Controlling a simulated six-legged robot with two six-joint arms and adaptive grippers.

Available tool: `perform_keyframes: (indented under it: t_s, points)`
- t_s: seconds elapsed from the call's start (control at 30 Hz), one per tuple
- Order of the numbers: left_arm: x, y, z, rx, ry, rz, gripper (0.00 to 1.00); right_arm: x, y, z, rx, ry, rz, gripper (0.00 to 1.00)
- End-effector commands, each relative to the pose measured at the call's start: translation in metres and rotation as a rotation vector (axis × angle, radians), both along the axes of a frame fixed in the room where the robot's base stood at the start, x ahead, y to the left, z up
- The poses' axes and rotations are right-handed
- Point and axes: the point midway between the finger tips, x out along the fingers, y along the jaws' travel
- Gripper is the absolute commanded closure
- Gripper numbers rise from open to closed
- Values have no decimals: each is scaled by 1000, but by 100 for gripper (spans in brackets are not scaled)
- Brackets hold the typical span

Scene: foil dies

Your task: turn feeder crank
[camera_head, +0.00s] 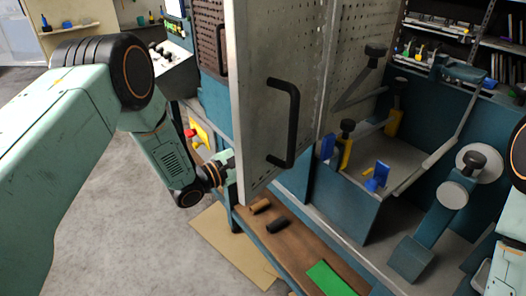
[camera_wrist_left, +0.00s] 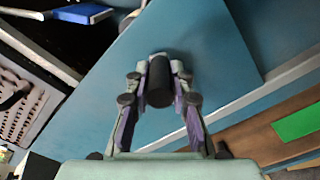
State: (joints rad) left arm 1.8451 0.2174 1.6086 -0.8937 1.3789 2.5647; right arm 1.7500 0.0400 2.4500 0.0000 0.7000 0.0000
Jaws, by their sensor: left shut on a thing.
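My left gripper (camera_head: 226,166) reaches in from the left to the lower left edge of the grey door, which hides part of it. In the left wrist view my left gripper (camera_wrist_left: 160,84) is shut on a black cylindrical handle (camera_wrist_left: 160,78), in front of a blue-teal panel (camera_wrist_left: 203,50). The handle appears to be the feeder crank's; the rest of the crank is hidden. In the head view the door covers this handle. My right gripper is out of view; only part of my right arm shows at the right edge.
The grey perforated door (camera_head: 262,125) with a black pull handle (camera_head: 290,122) stands close beside my left gripper. Below is a brown shelf (camera_head: 300,262) with a green sheet (camera_head: 330,278) and two small cylinders. Black-knobbed levers and a blue-teal bin (camera_head: 345,205) stand to the right.

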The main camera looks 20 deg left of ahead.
Motion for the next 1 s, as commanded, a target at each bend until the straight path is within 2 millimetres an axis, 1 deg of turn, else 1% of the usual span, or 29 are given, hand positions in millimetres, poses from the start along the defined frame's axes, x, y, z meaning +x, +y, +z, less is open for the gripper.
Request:
perform_keyframes:
  t_s: [0.17,0.2,0.47,0.8,0.87,1.0]
  points:
    - [1,0,2,0,-5,3,100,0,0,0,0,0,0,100]
    - [1,0,2,0,-5,3,77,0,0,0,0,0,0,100]
    - [1,1,1,0,-3,2,55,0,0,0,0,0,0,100]
    - [-1,3,0,0,-1,2,55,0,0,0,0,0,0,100]
    - [-5,7,0,0,0,3,55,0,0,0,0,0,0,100]
    - [-23,22,1,-3,0,8,55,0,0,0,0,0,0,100]
